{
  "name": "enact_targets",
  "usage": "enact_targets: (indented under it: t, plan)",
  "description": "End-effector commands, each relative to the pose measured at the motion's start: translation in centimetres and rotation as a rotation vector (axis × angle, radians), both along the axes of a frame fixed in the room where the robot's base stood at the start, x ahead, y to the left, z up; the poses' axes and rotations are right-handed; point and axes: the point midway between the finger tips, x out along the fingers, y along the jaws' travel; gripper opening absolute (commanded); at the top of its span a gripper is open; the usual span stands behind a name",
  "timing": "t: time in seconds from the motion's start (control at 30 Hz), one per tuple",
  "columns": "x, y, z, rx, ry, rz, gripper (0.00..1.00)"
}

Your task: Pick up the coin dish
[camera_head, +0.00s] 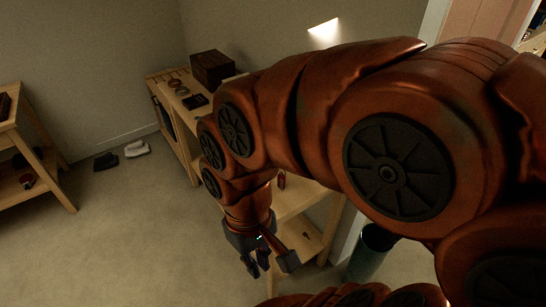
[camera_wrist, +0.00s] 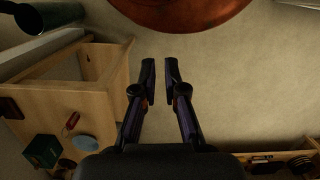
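I cannot single out the coin dish with certainty. A small blue-grey round thing (camera_wrist: 83,142) lies on a wooden surface at the lower left of the wrist view and may be a dish. Small round items (camera_head: 180,91) on the back table in the head view are also too small to tell. My gripper (camera_head: 271,264) hangs low in front of the wooden furniture. In the wrist view, my gripper (camera_wrist: 160,70) has its fingers apart with nothing between them, over bare floor. It is away from all of these items.
The back table (camera_head: 158,92) bears a brown box (camera_head: 212,67). A wooden shelf unit (camera_head: 298,200) stands behind my arm, with a dark cylindrical bin (camera_head: 371,252) beside it. Shoes (camera_head: 136,149) lie by the wall. Another shelf (camera_head: 38,140) stands left. Floor between is clear.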

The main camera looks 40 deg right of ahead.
Motion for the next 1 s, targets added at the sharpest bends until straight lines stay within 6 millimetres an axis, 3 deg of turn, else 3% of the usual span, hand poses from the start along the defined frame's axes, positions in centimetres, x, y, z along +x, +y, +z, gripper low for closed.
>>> enact_targets:
  t: [0.27, 0.43, 0.53, 0.77, 1.0]
  plan:
    - [9.3, 1.1, 1.1, 0.157, -0.066, 0.001, 0.10]
    - [15.6, -0.3, 1.8, 0.267, -0.120, -0.049, 0.10]
    - [19.1, -2.2, 1.8, 0.329, -0.151, -0.098, 0.10]
    - [26.2, -9.5, 0.5, 0.450, -0.234, -0.259, 0.10]
    - [30.2, -20.8, -3.7, 0.529, -0.306, -0.491, 0.10]
